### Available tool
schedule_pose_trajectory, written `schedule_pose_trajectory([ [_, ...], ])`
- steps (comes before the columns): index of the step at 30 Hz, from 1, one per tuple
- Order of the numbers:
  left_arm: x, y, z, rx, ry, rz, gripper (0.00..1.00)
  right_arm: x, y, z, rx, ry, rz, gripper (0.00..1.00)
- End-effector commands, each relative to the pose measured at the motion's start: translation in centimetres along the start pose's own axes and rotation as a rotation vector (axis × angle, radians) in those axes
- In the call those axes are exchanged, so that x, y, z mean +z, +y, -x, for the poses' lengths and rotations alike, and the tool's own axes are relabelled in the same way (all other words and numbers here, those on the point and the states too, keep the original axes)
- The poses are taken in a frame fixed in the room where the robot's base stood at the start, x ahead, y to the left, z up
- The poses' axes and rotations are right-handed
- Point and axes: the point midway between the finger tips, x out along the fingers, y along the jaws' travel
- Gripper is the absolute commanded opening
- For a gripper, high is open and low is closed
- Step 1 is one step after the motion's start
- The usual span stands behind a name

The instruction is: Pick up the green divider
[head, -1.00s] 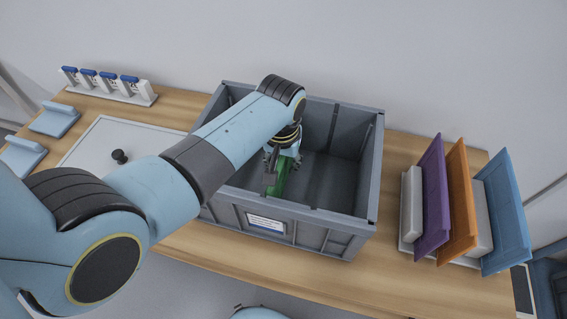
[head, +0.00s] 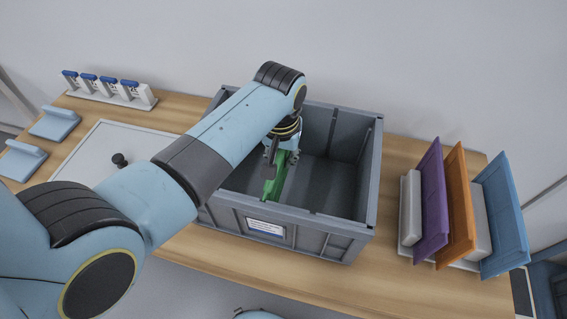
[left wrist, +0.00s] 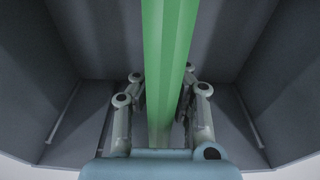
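The green divider (head: 274,180) is inside the grey crate (head: 335,220), towards its left part. In the left wrist view the divider (left wrist: 168,60) is a long green strip running from the top edge down between the fingers. My left gripper (head: 281,154) is down inside the crate at the divider. In the left wrist view its fingers (left wrist: 163,100) stand one on each side of the strip, apart, with a small gap showing on the left. The fingertips are partly hidden, so contact is hard to judge. My right gripper is not in view.
Purple (head: 431,203), orange (head: 458,205) and blue (head: 500,215) panels stand in a rack on the right. A white board (head: 110,150) with a black knob (head: 119,160) and a row of blue-topped clips (head: 108,90) lie left.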

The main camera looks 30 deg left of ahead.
Motion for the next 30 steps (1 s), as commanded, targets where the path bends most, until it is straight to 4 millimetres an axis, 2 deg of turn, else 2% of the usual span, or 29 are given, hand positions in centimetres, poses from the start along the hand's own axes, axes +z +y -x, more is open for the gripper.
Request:
schedule_pose_trajectory([
  [25, -2.5, 0.1, 19.2, 0.004, 0.007, 0.002, 0.00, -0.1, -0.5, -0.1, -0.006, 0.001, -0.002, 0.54],
  [29, -2.8, 0.1, 22.3, 0.002, 0.004, 0.001, 0.00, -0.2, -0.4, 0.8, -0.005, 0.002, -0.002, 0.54],
  [30, -2.8, 0.0, 23.0, 0.001, 0.000, 0.000, 0.00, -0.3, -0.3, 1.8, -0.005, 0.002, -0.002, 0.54],
])
